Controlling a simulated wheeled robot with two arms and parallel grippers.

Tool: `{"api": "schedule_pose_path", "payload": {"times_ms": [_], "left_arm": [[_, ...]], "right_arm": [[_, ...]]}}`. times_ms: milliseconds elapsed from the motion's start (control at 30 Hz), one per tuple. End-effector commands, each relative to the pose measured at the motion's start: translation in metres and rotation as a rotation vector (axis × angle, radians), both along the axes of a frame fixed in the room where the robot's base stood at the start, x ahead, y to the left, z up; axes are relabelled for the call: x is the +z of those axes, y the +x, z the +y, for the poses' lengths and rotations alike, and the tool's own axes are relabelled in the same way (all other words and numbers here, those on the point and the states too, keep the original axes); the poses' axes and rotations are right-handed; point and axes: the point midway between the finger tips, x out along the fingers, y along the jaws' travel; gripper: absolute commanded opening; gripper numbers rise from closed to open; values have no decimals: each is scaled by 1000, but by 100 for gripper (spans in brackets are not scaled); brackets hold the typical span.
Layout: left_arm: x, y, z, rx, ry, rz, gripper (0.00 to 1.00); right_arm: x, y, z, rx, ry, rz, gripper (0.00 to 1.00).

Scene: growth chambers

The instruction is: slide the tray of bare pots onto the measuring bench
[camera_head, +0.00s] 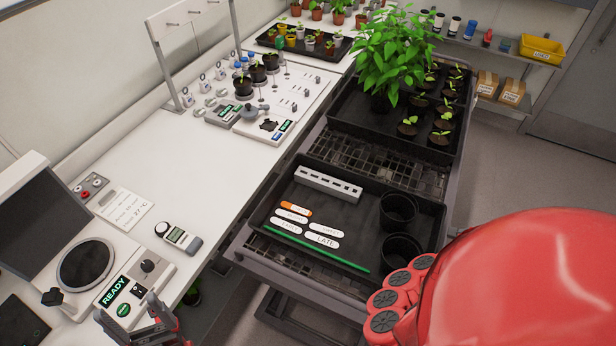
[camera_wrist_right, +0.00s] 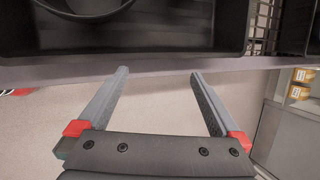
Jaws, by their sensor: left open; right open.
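A black tray (camera_head: 262,213) lies on the wire shelf of a cart beside the bench. It holds two empty black pots (camera_head: 398,212), a grey slotted block, several labels and a green stick. The white measuring bench (camera_head: 140,170) runs along the left. My left gripper (camera_head: 152,318) is open and empty at the bench's front edge, by the READY instrument. My right gripper (camera_wrist_right: 160,73) is open and empty in the right wrist view; its fingertips point at the cart's edge, apart from the tray (camera_wrist_right: 180,25). My red right arm hides it in the head view.
A second black tray (camera_head: 347,108) with seedlings and a tall leafy plant stands behind on the cart. The READY instrument (camera_head: 128,285), a handheld meter (camera_head: 178,236) and a scale (camera_head: 265,125) sit on the bench. The bench surface between them is mostly clear.

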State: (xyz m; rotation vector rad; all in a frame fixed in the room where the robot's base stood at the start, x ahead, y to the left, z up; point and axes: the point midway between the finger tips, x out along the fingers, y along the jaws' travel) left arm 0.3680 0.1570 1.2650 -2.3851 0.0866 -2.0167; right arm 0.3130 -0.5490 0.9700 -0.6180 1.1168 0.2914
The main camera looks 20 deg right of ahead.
Motion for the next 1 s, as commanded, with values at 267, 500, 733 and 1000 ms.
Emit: {"api": "schedule_pose_path", "payload": {"times_ms": [267, 500, 733, 1000], "left_arm": [[-20, 0, 0, 0, 0, 0, 80], [-35, 0, 0, 0, 0, 0, 80], [-48, 0, 0, 0, 0, 0, 80], [-55, 0, 0, 0, 0, 0, 80]], "right_arm": [[-19, 4, 1, 0, -1, -1, 100], [-32, 7, 2, 0, 0, 0, 100], [-45, 9, 3, 0, -1, -1, 100], [-48, 18, 9, 1, -1, -1, 100]]}}
